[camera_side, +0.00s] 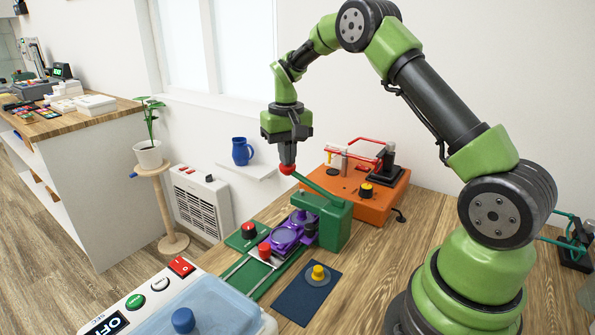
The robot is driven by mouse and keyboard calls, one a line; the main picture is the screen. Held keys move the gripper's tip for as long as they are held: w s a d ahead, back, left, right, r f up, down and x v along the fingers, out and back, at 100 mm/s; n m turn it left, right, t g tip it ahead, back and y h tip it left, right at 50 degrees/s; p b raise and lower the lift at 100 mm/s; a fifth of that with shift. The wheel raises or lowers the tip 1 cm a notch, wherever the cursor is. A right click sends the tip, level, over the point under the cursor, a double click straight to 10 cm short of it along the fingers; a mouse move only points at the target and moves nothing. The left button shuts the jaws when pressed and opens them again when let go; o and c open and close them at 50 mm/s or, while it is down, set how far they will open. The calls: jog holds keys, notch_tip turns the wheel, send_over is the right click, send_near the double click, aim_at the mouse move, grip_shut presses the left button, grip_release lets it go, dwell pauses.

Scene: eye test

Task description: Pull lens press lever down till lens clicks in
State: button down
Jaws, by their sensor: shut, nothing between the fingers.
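The lens press is a green block (334,231) on the wooden table. Its green lever (318,188) slopes up to the left from the block's top and ends in a red ball knob (287,170). My gripper (287,161) points down, shut and empty, with its fingertips right at the top of the red knob. I cannot tell whether they touch it. A purple frame with round openings (289,236) sits on the green base at the left of the block. How the lens sits under the press is hidden from this side.
Behind the press stands an orange device (377,207) with a red bent wire. In front lie a dark blue mat (296,305) with a yellow knob (318,273) and a pale box with a blue lid (205,305). A blue mug (241,152) stands on a wall shelf.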

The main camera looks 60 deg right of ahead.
aim_at(287, 169)
jog(key=shift+f, duration=2)
jog(key=shift+r, duration=0.1)
dwell(0.5)
jog(key=shift+r, duration=4.5)
jog(key=s+a+r+n+t, duration=0.1)
jog(key=s+a+r+t, duration=0.2)
jog(key=s+a+r, duration=0.7)
jog(key=s+a+n+t+y, duration=0.1)
jog(key=s+a+t, duration=0.3)
jog(key=s, duration=0.9)
jog(key=shift+a+r+y, duration=0.15)
jog(key=shift+a+y, duration=0.35)
jog(key=shift+a, duration=0.25)
